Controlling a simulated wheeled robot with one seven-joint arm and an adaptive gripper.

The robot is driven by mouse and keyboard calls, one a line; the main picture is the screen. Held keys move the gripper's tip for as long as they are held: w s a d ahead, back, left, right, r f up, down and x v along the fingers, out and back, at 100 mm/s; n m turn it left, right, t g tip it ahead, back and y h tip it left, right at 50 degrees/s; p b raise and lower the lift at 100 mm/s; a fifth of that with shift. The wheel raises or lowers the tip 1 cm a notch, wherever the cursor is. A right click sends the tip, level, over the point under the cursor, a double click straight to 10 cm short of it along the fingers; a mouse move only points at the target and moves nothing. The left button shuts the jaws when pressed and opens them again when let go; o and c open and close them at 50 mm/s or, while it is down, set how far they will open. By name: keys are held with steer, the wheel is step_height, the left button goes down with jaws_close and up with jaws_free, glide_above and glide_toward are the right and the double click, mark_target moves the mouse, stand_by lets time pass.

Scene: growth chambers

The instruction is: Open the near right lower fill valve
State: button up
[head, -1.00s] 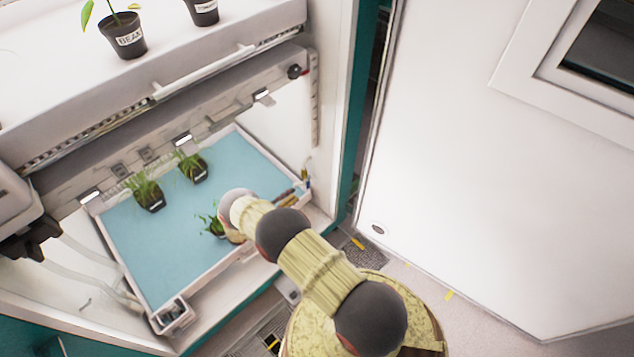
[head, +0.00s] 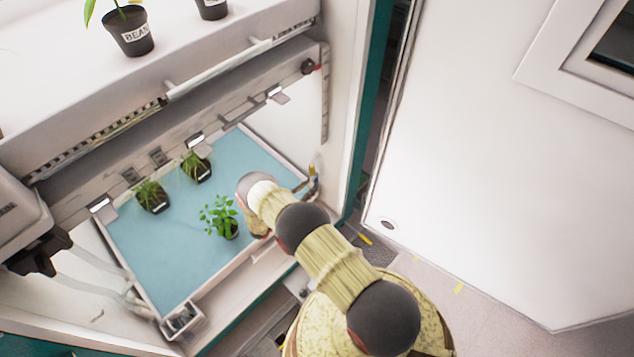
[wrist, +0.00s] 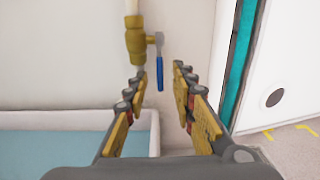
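The fill valve is a brass body (wrist: 135,42) on a vertical pipe against the pale chamber wall in the wrist view. Its blue lever handle (wrist: 160,74) hangs straight down from a grey stem on the body's right. My gripper (wrist: 160,82) is open, with one finger on each side of the lever in the picture; I see no contact, and the remaining depth is unclear. In the head view a small yellowish fitting (head: 312,168) shows at the right end of the blue-floored tray (head: 235,278). My gripper's fingers are not clear there, beyond my arm.
Potted plants stand in the tray, including a leafy one (head: 222,218) close to my arm. A shelf (head: 60,85) with a bean pot (head: 130,32) is above. A large white door panel (head: 470,200) stands at the right. The tray wall (wrist: 154,130) lies below the valve.

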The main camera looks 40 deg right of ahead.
mark_target(315, 182)
steer(key=shift+w+d+b, duration=0.2)
steer(key=shift+d+b, duration=0.05)
steer(key=shift+d, duration=0.9)
steer(key=shift+w+d+b, duration=0.15)
steer(key=shift+d+b, duration=0.1)
steer(key=shift+d, duration=0.9)
steer(key=c, duration=0.4)
jaws_close()
